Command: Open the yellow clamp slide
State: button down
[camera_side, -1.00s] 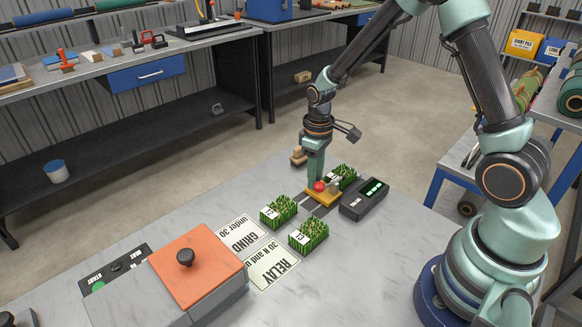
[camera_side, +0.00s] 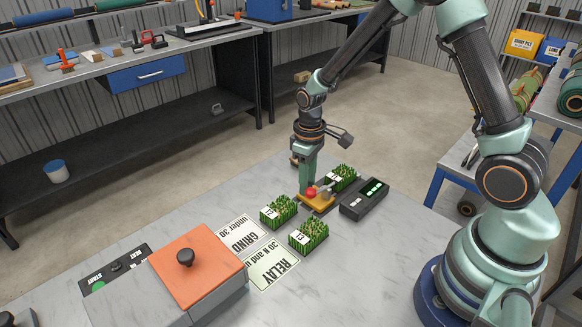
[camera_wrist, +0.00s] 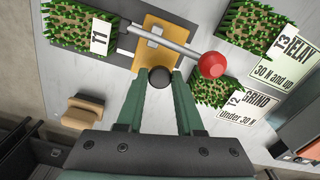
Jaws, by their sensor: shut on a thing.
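The yellow clamp slide (camera_side: 318,203) sits on the marble bench between the turf pieces. In the wrist view the yellow slide (camera_wrist: 157,50) carries a grey lever ending in a red ball (camera_wrist: 212,65) and a black knob (camera_wrist: 159,77) at its near edge. My gripper (camera_side: 306,187) reaches down to the slide, and in the wrist view its green fingers (camera_wrist: 159,76) close around the black knob. The red ball (camera_side: 311,192) shows beside the fingers in the side view. The fingers hide part of the slide there.
Turf T1 (camera_side: 342,178) lies behind the slide, T2 (camera_side: 278,211) and T3 (camera_side: 308,236) in front. A black box with green lights (camera_side: 364,200) stands to the right. GRIND (camera_side: 240,233) and RELAY (camera_side: 273,263) cards and an orange-lidded box (camera_side: 199,268) are nearer the camera.

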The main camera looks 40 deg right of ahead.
jog(key=c, duration=0.8)
grip_release()
notch_tip(320, 180, up, 12)
jog(key=shift+r, duration=0.15)
jog(key=s+r+m+t, duration=0.1)
jog(key=s+r+t, duration=0.1)
jog(key=s+r, duration=0.1)
jog(key=s+r+m+t, duration=0.1)
jog(key=s+r, duration=0.2)
jog(key=s, duration=0.1)
jog(key=s+a+r+m+t, duration=0.1)
jog(key=s+r+t, duration=0.1)
jog(key=s+r, duration=0.1)
jog(key=shift+s+r+t, duration=0.3)
jog(key=shift+s, duration=0.45)
